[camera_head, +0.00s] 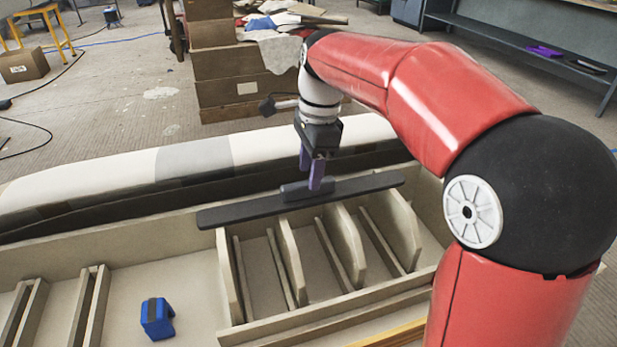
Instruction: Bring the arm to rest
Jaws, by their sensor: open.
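My red and black arm reaches in from the right and bends down over the fibreglass mould (170,245). My gripper (311,175) points down at its end, with purple fingers that are open. A long dark grey bar (240,212) with a small raised block on top lies across the upper edges of the mould's ribs. The fingertips are right at that raised block in the picture. I cannot tell whether they touch it.
A blue block (157,318) sits in an open bay of the mould at the lower left. Behind are stacked cardboard boxes (230,75), a yellow stool (45,30) and a bench (530,45). A long pale curved shape (110,180) runs along the mould's far side.

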